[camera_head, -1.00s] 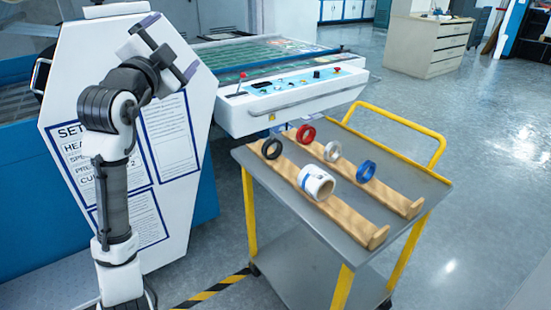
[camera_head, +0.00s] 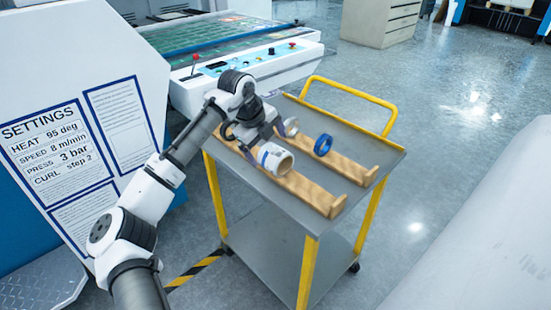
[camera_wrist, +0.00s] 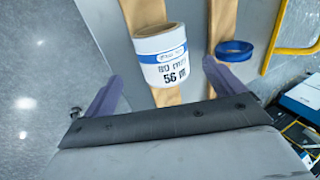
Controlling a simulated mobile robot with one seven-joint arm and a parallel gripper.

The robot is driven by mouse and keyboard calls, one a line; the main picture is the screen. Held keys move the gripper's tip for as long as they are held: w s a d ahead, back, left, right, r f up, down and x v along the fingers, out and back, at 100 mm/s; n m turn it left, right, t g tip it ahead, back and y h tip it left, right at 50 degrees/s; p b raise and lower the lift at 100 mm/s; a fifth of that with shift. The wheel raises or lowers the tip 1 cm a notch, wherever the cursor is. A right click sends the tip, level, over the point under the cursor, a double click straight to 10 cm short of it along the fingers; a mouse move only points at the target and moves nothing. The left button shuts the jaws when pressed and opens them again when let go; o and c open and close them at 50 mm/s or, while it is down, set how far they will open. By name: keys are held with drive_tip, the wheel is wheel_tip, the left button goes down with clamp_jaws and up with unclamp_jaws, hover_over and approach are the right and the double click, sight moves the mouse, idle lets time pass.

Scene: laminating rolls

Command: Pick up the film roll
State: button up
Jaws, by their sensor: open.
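The film roll (camera_head: 275,159) is a white roll with a blue-and-white label, lying on the front wooden rail (camera_head: 307,190) of the cart. In the wrist view the film roll (camera_wrist: 161,55) shows its printed label, with the rail running under it. My gripper (camera_head: 262,136) is over the cart beside the roll, partly covering it in the head view. In the wrist view my gripper (camera_wrist: 160,80) is open, its two purple fingers wide apart with the roll ahead between them. I see no finger touching the roll.
A blue ring (camera_head: 323,145) stands on the rear rail, right of the roll; it also shows in the wrist view (camera_wrist: 235,50). A grey ring (camera_head: 290,127) is partly hidden by my gripper. The cart has a yellow handle (camera_head: 352,92). A laminating machine (camera_head: 245,65) stands behind.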

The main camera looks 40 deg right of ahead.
sight(272, 152)
drive_tip(key=shift+p+x, duration=0.65)
drive_tip(key=shift+x, duration=2.45)
drive_tip(key=shift+d+r, duration=0.1)
drive_tip(key=shift+d, duration=0.1)
drive_tip(key=shift+c, duration=0.4)
drive_tip(key=c, duration=1.1)
drive_tip(key=shift+o, duration=0.2)
drive_tip(key=shift+r, duration=0.15)
wheel_tip(272, 152, up, 20)
drive_tip(key=b, duration=0.1)
